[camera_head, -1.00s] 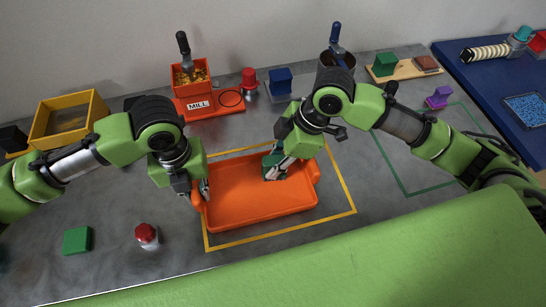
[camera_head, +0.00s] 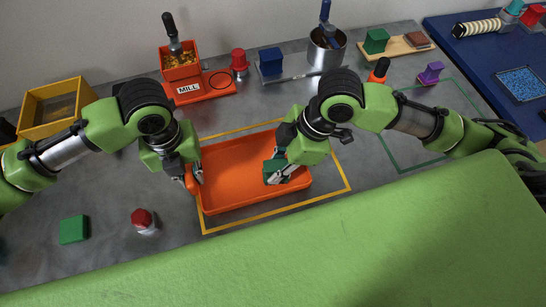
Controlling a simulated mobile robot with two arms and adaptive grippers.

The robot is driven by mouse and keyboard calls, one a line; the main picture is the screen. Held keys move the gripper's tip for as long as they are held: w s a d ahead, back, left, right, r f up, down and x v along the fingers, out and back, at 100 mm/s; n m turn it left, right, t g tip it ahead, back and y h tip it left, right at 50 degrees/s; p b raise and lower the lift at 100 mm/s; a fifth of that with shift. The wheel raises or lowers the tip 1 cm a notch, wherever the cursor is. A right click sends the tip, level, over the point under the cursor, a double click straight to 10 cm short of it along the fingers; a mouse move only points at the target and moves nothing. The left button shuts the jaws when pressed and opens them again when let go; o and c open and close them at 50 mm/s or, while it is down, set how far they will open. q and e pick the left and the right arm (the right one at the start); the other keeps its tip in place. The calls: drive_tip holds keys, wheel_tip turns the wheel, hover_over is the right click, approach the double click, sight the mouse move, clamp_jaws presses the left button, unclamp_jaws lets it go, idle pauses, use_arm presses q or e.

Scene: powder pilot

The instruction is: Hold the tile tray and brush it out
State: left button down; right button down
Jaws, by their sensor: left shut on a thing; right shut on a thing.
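The orange tile tray (camera_head: 235,178) lies flat on the grey table inside a yellow outlined area. My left gripper (camera_head: 194,180) is shut on the tray's left end. My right gripper (camera_head: 280,172) is inside the tray's right part, shut on a green block-shaped piece (camera_head: 272,166), which seems to be the brush. The piece is low over the tray floor; whether it touches cannot be told. My gripper and wrist hide part of it and the tray's far right corner. No powder can be made out on the visible tray floor.
Behind stand an orange mill (camera_head: 190,85), a red-capped jar (camera_head: 239,64), a blue block (camera_head: 270,62) and a metal pot (camera_head: 326,48). A yellow bin (camera_head: 52,102) is at left. A green block (camera_head: 74,229) and red-capped shaker (camera_head: 144,221) stand front left.

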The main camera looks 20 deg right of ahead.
drive_tip(key=shift+s, duration=0.2)
drive_tip(key=shift+w+r, duration=0.1)
drive_tip(key=shift+r, duration=3)
use_arm(q)
drive_tip(key=c, duration=1.8)
unclamp_jaws()
drive_tip(key=shift+c, duration=0.2)
drive_tip(key=shift+r, duration=3.75)
